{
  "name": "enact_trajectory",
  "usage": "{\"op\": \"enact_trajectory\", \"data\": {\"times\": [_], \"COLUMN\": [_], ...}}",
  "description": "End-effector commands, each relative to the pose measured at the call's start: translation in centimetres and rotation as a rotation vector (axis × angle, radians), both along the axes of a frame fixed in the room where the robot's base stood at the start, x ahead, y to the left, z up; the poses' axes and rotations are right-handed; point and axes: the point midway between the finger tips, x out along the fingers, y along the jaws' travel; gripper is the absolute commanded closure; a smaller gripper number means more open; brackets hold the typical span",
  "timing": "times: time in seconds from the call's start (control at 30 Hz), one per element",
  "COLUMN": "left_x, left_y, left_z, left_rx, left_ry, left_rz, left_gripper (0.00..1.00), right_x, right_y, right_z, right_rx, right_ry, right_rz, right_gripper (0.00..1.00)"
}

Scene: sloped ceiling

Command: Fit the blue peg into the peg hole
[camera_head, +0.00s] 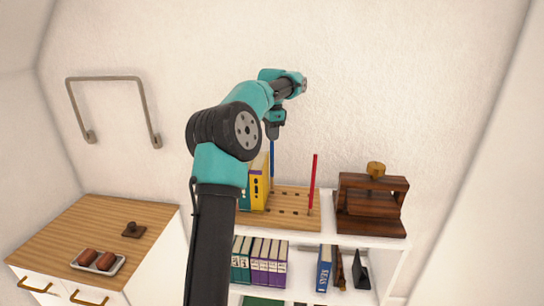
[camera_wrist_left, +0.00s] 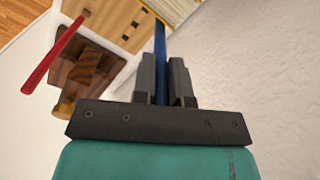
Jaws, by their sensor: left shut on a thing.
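My left gripper (camera_head: 274,128) is shut on the blue peg (camera_head: 272,158), which hangs upright below it. In the left wrist view the blue peg (camera_wrist_left: 160,60) lies between the two dark fingers (camera_wrist_left: 163,85). The wooden peg board (camera_head: 285,205) with rows of small holes lies on top of the white shelf. The blue peg is above the back left part of the board; I cannot tell whether its lower end touches a hole. A red peg (camera_head: 314,182) stands upright at the board's right side. It also shows in the left wrist view (camera_wrist_left: 52,57). My right gripper is not in view.
Books (camera_head: 260,182) stand at the board's left, close to the blue peg. A dark wooden press (camera_head: 371,204) stands to the right. More books (camera_head: 262,262) fill the shelf below. A cabinet (camera_head: 95,240) with a tray (camera_head: 98,262) is at left.

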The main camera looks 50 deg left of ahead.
Motion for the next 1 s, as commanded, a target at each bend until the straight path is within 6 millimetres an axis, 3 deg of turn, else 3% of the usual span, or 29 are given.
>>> {"op": "enact_trajectory", "data": {"times": [0.1,0.43,0.73,1.0], "left_x": [0.0,0.0,0.0,0.0], "left_y": [0.0,0.0,0.0,0.0], "left_z": [-0.9,-1.2,-4.4,-4.6], "left_rx": [0.000,-0.001,-0.001,0.000], "left_ry": [0.000,0.001,0.001,0.000], "left_rz": [0.000,0.000,0.001,0.001], "left_gripper": [1.00,1.00,1.00,1.00], "right_x": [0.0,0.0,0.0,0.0], "right_y": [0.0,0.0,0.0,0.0], "right_z": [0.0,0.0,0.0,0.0], "right_rx": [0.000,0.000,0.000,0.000], "right_ry": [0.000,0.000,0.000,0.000], "right_rz": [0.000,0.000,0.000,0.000], "right_gripper": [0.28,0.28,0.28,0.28]}}
